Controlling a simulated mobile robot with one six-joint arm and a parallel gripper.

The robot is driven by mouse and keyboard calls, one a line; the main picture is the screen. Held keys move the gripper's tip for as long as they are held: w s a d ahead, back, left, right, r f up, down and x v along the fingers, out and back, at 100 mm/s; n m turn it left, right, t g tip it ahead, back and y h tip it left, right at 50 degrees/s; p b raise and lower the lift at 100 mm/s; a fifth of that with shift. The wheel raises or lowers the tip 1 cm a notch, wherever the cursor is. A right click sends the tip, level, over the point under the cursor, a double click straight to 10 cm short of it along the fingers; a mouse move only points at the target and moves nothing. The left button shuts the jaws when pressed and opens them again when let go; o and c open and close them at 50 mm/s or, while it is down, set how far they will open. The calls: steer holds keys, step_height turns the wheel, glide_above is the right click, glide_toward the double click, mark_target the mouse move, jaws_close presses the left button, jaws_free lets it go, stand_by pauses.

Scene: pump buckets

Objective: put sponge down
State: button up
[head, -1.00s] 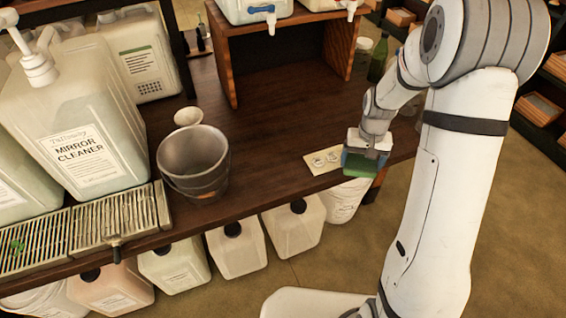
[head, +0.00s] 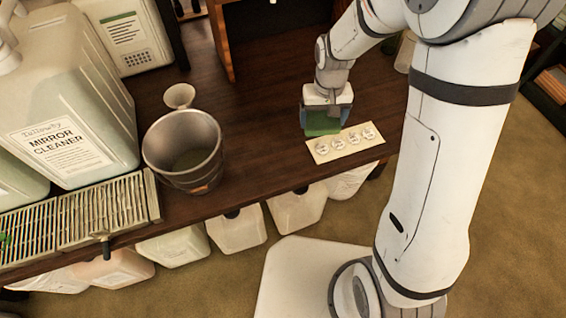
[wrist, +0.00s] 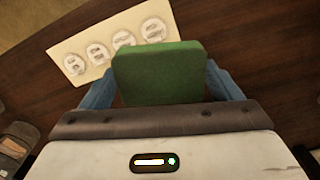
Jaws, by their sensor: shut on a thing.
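A green sponge (head: 322,123) is between the fingers of my gripper (head: 325,118), over the dark wooden bench. In the wrist view the sponge (wrist: 158,75) shows as a green block with a blue finger on each side, and my gripper (wrist: 160,88) is shut on it. In the head view the sponge is just behind a cream card with round white discs (head: 345,143). I cannot tell whether its underside touches the bench top.
A grey bucket (head: 184,150) stands left of my gripper, with a small white funnel-like cup (head: 179,96) behind it. A large mirror cleaner jug (head: 60,110) and a slatted drain tray (head: 105,212) are farther left. The bench (head: 255,130) is bare between bucket and gripper.

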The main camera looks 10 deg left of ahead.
steer(key=s+a+r+n, duration=0.3)
steer(key=s+a, duration=0.6)
steer(key=a, duration=0.1)
steer(key=f, duration=0.6)
steer(key=shift+s+d, duration=0.1)
steer(key=shift+d, duration=0.1)
steer(key=shift+f, duration=2.15)
steer(key=shift+f, duration=0.2)
steer(key=o, duration=0.9)
steer(key=shift+r, duration=0.15)
